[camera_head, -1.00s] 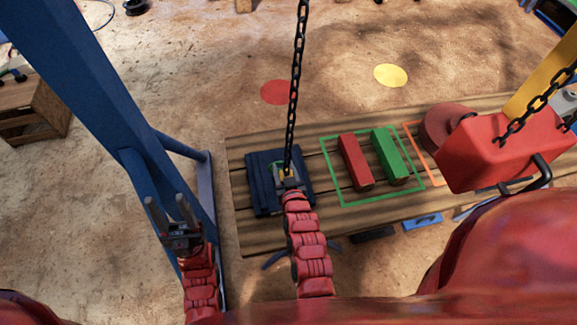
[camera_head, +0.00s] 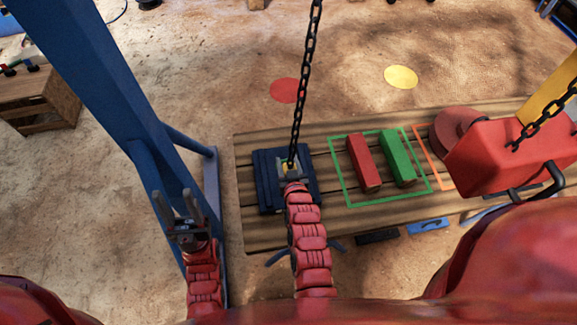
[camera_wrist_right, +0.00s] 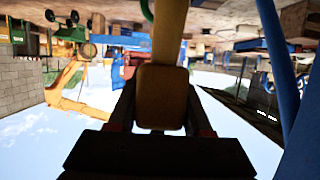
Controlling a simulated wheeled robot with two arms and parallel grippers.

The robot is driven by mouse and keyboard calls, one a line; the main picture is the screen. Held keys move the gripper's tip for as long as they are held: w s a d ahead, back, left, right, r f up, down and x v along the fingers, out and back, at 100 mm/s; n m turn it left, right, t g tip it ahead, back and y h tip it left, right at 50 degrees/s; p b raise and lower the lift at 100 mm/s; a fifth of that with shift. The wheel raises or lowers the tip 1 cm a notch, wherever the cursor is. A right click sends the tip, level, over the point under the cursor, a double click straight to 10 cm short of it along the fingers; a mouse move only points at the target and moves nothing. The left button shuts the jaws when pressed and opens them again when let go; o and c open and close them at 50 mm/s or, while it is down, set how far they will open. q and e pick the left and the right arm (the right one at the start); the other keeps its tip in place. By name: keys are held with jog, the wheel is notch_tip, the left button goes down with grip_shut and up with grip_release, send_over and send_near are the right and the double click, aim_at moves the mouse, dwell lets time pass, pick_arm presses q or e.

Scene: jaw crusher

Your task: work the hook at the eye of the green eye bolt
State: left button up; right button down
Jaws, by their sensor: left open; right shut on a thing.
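My right gripper (camera_head: 291,174) is over the dark blue block (camera_head: 266,186) on the wooden deck. It is shut on the yellow body of the hook (camera_wrist_right: 162,95), which fills the space between the fingers in the right wrist view. The black chain (camera_head: 304,80) rises from it, leaning slightly right. A green curved piece (camera_wrist_right: 147,10), probably part of the eye bolt, shows at the top edge of the right wrist view. Whether the hook is through the eye is hidden in both views. My left gripper (camera_head: 179,210) is open and empty beside the blue post.
The blue post (camera_head: 100,95) stands left of the deck (camera_head: 243,230). A red bar (camera_head: 363,162) and a green bar (camera_head: 398,158) lie in a green outline to the right. A red block (camera_head: 500,155) with another chain hangs at far right.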

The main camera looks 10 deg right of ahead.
jog(key=shift+w+f+b, duration=0.1)
jog(key=shift+w+b, duration=0.4)
jog(key=shift+w, duration=0.8)
jog(key=shift+w+a+b, duration=0.1)
jog(key=shift+w+b, duration=0.6)
jog(key=shift+w, duration=1)
jog(key=shift+w+r, duration=0.1)
jog(key=shift+r, duration=0.1)
jog(key=shift+w+r, duration=0.45)
jog(key=shift+r, duration=0.15)
jog(key=shift+w+r+p, duration=0.3)
jog(key=shift+w+r, duration=0.15)
jog(key=shift+r, duration=0.1)
